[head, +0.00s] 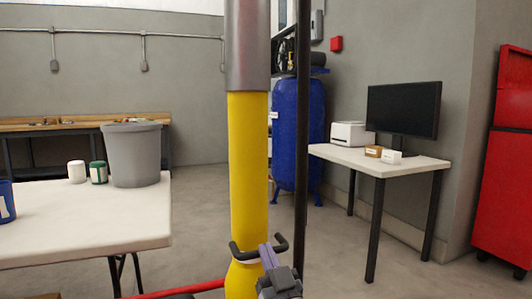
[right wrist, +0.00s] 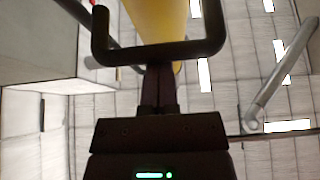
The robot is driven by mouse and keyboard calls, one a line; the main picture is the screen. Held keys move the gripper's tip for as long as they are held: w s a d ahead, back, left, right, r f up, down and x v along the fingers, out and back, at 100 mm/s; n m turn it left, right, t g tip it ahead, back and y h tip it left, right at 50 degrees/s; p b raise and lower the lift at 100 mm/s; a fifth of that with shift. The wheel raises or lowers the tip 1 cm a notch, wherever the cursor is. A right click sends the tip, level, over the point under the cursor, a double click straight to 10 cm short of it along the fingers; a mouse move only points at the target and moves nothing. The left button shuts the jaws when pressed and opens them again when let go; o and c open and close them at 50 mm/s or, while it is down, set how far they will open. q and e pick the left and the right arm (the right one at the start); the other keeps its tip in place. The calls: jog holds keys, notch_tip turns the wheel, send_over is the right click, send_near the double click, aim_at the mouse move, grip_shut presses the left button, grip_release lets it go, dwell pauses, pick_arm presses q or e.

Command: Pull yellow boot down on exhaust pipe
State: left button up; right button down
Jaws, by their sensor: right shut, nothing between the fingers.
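The exhaust pipe (head: 247,45) is a grey metal tube hanging from the top of the head view. The yellow boot (head: 247,160) hangs below it as a long upright sleeve with a wider lower end. A dark handle (head: 248,256) with bent ends sits near the boot's bottom; it also crosses the right wrist view (right wrist: 190,50). My right gripper (head: 266,250) is shut and empty, its fingertips right at the handle's bar. In the right wrist view the fingers (right wrist: 159,75) meet the bar's middle; whether they touch it I cannot tell. My left gripper is out of view.
A white table (head: 90,220) with a grey bucket (head: 135,154) stands at left. A dark vertical post (head: 302,130) is just right of the boot. A blue tank (head: 297,130), a desk (head: 375,160) with a monitor and a red cabinet (head: 505,170) stand behind at right.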

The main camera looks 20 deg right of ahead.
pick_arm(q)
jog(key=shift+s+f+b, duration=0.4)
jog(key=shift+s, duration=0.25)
pick_arm(e)
notch_tip(320, 180, down, 3)
jog(key=shift+r, duration=0.2)
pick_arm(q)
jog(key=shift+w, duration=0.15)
pick_arm(e)
notch_tip(320, 180, up, 5)
jog(key=p, duration=0.4)
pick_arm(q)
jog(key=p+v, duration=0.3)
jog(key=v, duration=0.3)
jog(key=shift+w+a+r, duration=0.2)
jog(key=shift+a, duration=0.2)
pick_arm(e)
jog(key=v, duration=1.1)
jog(key=shift+f, duration=0.35)
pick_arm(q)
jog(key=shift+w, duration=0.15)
